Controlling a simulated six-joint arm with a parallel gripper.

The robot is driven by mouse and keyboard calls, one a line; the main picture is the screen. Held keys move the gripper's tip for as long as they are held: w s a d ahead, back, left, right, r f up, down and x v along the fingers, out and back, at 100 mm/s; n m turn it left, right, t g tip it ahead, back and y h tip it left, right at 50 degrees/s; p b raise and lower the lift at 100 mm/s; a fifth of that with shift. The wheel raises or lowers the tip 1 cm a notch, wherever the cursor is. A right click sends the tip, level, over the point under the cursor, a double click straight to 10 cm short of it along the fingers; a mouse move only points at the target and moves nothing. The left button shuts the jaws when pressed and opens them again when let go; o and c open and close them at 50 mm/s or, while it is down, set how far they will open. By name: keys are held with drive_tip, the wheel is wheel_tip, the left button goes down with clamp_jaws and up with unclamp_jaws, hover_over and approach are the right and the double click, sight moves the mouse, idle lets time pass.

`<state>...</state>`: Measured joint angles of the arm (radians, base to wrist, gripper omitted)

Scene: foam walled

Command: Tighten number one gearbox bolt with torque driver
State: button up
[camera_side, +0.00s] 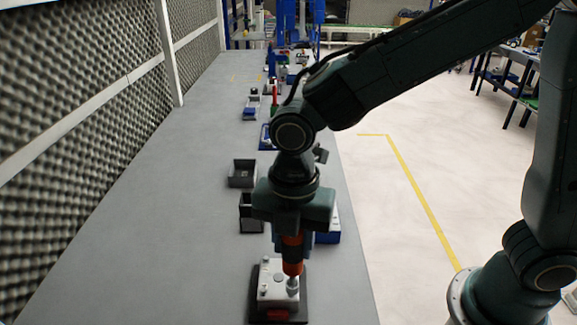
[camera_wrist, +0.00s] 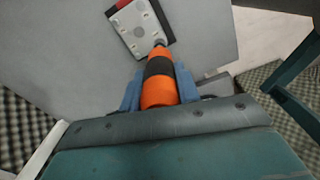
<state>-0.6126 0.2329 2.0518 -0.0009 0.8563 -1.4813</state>
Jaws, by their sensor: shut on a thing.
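My gripper (camera_wrist: 160,88) is shut on the torque driver (camera_wrist: 158,82), which is orange with a black band. The driver also shows in the side view (camera_side: 292,256), pointing down below my gripper. Its tip meets or hovers just over the near right part of the gearbox (camera_side: 271,283), a silver block with bolts on a dark base with a red part at the front. In the wrist view the gearbox (camera_wrist: 136,27) lies ahead of the driver tip. The bolt under the tip is hidden, so contact cannot be told.
Two dark open bins (camera_side: 242,173) stand behind the gearbox on the grey table (camera_side: 150,200). A blue item (camera_side: 328,237) sits partly hidden behind my gripper. More fixtures line the table farther back. A foam wall (camera_side: 70,130) bounds the left. The table's left side is clear.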

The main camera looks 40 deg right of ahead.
drive_tip(key=shift+r, duration=1.8)
